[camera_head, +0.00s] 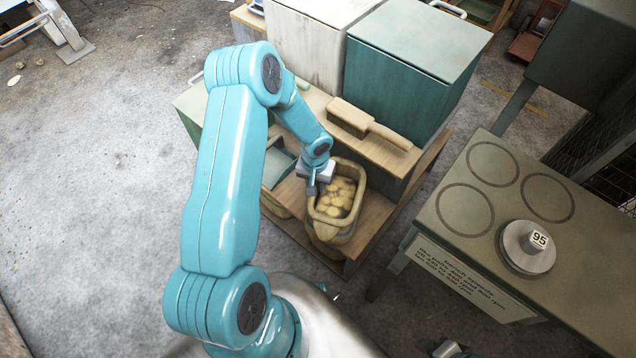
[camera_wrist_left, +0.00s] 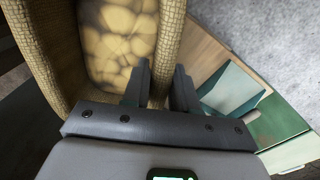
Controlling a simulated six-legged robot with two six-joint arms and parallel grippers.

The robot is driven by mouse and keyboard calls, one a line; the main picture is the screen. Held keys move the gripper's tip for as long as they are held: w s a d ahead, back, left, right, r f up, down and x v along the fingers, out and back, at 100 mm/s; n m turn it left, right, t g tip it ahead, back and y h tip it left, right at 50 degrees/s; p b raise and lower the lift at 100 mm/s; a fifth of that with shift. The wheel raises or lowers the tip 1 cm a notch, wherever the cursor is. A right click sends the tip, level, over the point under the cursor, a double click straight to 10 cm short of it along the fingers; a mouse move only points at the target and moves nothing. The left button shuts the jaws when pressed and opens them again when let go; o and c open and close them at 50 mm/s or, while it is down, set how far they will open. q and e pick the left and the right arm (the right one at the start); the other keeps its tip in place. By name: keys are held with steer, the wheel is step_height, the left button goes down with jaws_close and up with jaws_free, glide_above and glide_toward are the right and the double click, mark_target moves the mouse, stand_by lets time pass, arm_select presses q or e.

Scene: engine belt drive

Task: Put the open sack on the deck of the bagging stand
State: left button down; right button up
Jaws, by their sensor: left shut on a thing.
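The open sack (camera_head: 353,222) is tan and woven, with pale round lumps inside. It is upright at the front of the wooden stand (camera_head: 378,222), over its lower deck; I cannot tell whether its base touches the wood. My left gripper (camera_head: 315,187) is at the sack's left rim, shut on it. In the left wrist view the fingers (camera_wrist_left: 161,85) are on either side of the sack's wall (camera_wrist_left: 169,38), and the lumps show inside. A grey part at the bottom edge of the head view looks like my right gripper (camera_head: 446,349), mostly cut off.
A wooden brush (camera_head: 370,125) lies on the raised shelf behind the sack. A teal container (camera_head: 279,163) is left of it. Large lidded bins (camera_head: 410,75) stand behind. At right, a bench (camera_head: 455,185) with ringed circles carries a disc marked 95 (camera_head: 528,243).

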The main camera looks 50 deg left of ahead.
arm_select(q)
steer(key=c, duration=0.9)
jaws_free()
step_height(320, 180, up, 12)
steer(key=p, duration=0.2)
steer(key=s+d+f+h, duration=0.1)
steer(key=d+f, duration=0.1)
steer(key=d, duration=0.2)
steer(key=s+d+f+m+h, duration=0.1)
steer(key=d, duration=0.4)
steer(key=s+d+f+m+h, duration=0.1)
steer(key=d+f, duration=0.1)
steer(key=d, duration=0.3)
steer(key=shift+d+f, duration=0.2)
steer(key=shift+f, duration=0.1)
steer(key=shift+m+h, duration=0.4)
steer(key=shift+m, duration=0.5)
steer(key=s+d+f, duration=0.1)
steer(key=s+d, duration=0.2)
steer(key=s+d+f, duration=0.1)
steer(key=s+d, duration=0.2)
steer(key=d, duration=0.1)
steer(key=s+d+f, duration=0.1)
steer(key=s+d, duration=0.2)
steer(key=d, duration=0.1)
steer(key=shift+s+f, duration=0.1)
steer(key=shift+s, duration=0.2)
